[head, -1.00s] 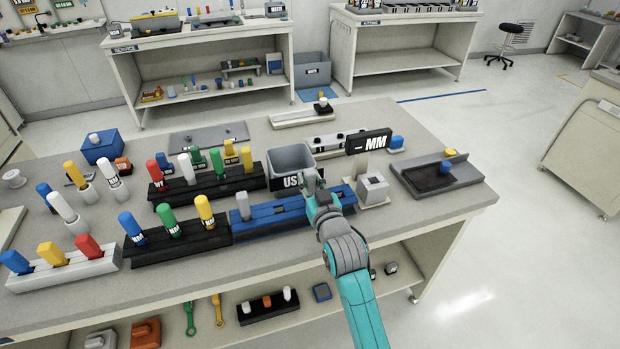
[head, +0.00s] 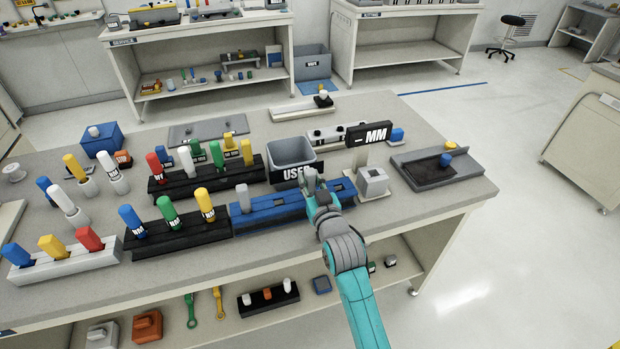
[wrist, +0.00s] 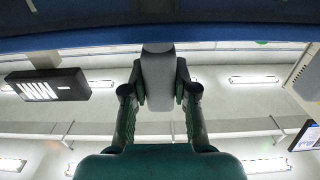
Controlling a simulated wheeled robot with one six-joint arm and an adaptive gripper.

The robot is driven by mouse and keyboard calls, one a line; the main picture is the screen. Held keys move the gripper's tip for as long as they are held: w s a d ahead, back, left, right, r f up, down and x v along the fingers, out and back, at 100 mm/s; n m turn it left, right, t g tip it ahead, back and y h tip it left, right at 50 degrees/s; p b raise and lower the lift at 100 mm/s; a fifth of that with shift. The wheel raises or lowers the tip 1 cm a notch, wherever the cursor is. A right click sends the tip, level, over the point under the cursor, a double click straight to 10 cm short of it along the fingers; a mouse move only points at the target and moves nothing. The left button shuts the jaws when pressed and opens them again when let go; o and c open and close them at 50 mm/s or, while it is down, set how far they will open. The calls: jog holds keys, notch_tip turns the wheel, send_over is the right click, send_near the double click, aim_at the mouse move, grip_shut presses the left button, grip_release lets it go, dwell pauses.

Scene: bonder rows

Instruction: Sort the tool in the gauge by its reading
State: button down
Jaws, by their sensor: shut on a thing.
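My gripper (wrist: 160,100) is shut on a grey tool (wrist: 158,75). In the head view my gripper (head: 316,190) is over the right half of the blue rack (head: 268,228), with the tool largely hidden by my fingers. In the wrist view the tool's far end meets a blue edge; I cannot tell whether it sits in a slot. Another grey tool (head: 242,196) stands at the rack's left end. The gauge (head: 373,180), a pale block with an empty-looking top, stands right of my gripper.
A grey bin (head: 291,152) labelled USED stands just behind my gripper. Black racks (head: 180,240) with coloured tools and a white rack (head: 65,262) fill the left. A dark-floored tray (head: 443,172) lies at the right. The bench edge is close in front.

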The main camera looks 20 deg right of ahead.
jog(key=shift+f, duration=0.1)
jog(key=c, duration=0.8)
grip_release()
jog(key=shift+f, duration=0.1)
jog(key=s, duration=1.2)
